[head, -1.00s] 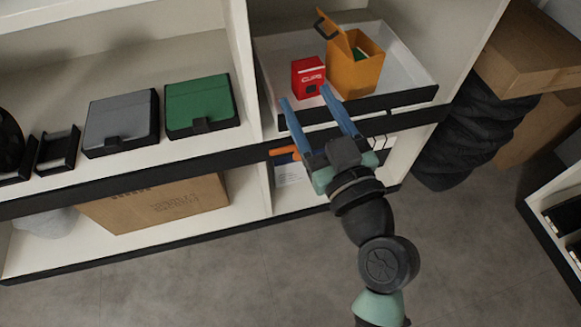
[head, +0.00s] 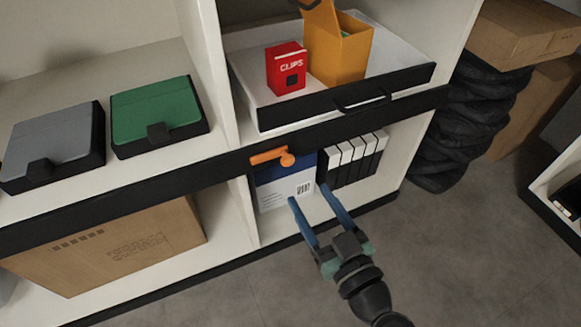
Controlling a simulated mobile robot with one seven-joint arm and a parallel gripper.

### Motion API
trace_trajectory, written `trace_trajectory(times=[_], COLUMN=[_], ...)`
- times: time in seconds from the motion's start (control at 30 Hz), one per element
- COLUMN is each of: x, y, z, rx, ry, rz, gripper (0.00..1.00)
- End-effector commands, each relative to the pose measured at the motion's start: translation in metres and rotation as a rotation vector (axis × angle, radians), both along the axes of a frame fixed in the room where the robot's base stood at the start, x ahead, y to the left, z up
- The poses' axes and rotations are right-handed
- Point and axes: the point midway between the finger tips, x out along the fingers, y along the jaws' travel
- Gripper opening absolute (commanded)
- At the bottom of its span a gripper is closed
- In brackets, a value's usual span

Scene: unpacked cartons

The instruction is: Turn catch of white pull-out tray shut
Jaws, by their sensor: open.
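The white pull-out tray (head: 388,62) is in the upper right shelf bay, with a black front and a black bar handle (head: 362,101). The orange catch (head: 268,156) is on the black shelf edge below the tray's left front corner. Its arm lies nearly level, pointing left from a round knob at its right end. My gripper (head: 309,194) has two blue fingers, spread open and empty. It is below and right of the catch in the picture, apart from it, in front of the lower bay.
The tray holds a red CLIPS box (head: 287,70) and an open orange box (head: 340,48). A blue-and-white box (head: 284,188) and several black-and-white binders (head: 353,160) stand in the lower bay. Green (head: 157,108) and grey (head: 55,145) cases sit left. Floor in front is clear.

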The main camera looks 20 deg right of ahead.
Motion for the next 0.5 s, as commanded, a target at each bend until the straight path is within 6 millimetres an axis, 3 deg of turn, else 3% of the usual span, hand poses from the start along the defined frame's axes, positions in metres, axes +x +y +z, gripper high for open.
trace_trajectory(times=[0.2,0.5], x=[0.048,0.086], y=[0.002,0.003], z=[0.0,0.0], rx=[0.0,0.001], ry=[-0.004,-0.001], rz=[0.001,0.0], gripper=[0.64,0.64])
